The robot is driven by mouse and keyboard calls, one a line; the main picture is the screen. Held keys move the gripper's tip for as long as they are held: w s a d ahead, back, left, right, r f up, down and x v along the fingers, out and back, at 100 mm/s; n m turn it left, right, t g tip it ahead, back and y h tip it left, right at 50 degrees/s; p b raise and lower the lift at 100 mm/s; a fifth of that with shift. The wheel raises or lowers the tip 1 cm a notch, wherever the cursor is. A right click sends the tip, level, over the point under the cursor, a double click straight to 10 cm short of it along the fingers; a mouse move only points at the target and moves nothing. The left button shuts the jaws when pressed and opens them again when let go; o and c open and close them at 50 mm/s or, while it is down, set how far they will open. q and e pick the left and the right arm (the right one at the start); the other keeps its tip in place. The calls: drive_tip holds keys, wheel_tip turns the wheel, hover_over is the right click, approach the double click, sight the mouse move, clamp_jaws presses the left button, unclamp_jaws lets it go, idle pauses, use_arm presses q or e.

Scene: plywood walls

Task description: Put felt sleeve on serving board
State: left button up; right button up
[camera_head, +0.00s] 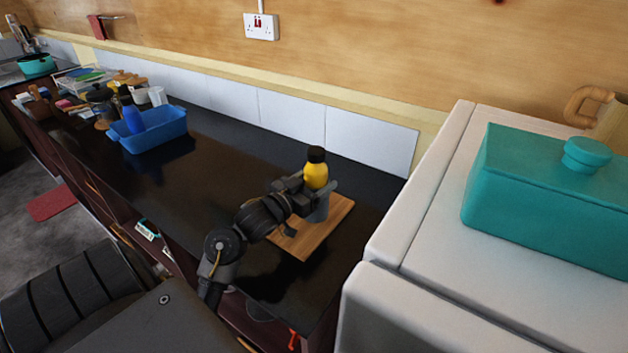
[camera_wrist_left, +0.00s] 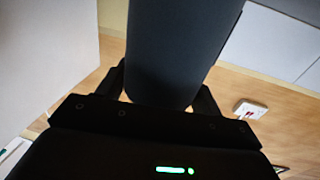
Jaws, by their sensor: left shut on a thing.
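The serving board (camera_head: 300,238) is a flat wooden rectangle on the dark counter. My left gripper (camera_head: 318,192) is above it, shut on the dark grey felt sleeve (camera_head: 319,210). A yellow bottle with a black cap (camera_head: 315,174) shows directly above the sleeve and seems to stand in it, its lower part hidden. I cannot tell whether the sleeve touches the board. In the left wrist view, the sleeve (camera_wrist_left: 180,45) is a plain dark cylinder between the two fingers (camera_wrist_left: 165,88). My right gripper is not in view.
A blue bin (camera_head: 155,137) with a blue bottle (camera_head: 132,117) stands farther left on the counter (camera_head: 215,170). The counter between bin and board is clear. A white appliance (camera_head: 425,240) stands close at the right, bearing a teal lidded box (camera_head: 545,200). A tiled wall runs behind.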

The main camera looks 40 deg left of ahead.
use_arm(q)
drive_tip(key=shift+f, duration=0.15)
drive_tip(key=o, duration=1.4)
drive_tip(key=shift+r, duration=0.2)
drive_tip(key=shift+s+f, duration=0.1)
drive_tip(key=shift+s, duration=0.25)
drive_tip(key=s+b, duration=0.1)
drive_tip(key=s, duration=1)
drive_tip(key=shift+s+a, duration=0.2)
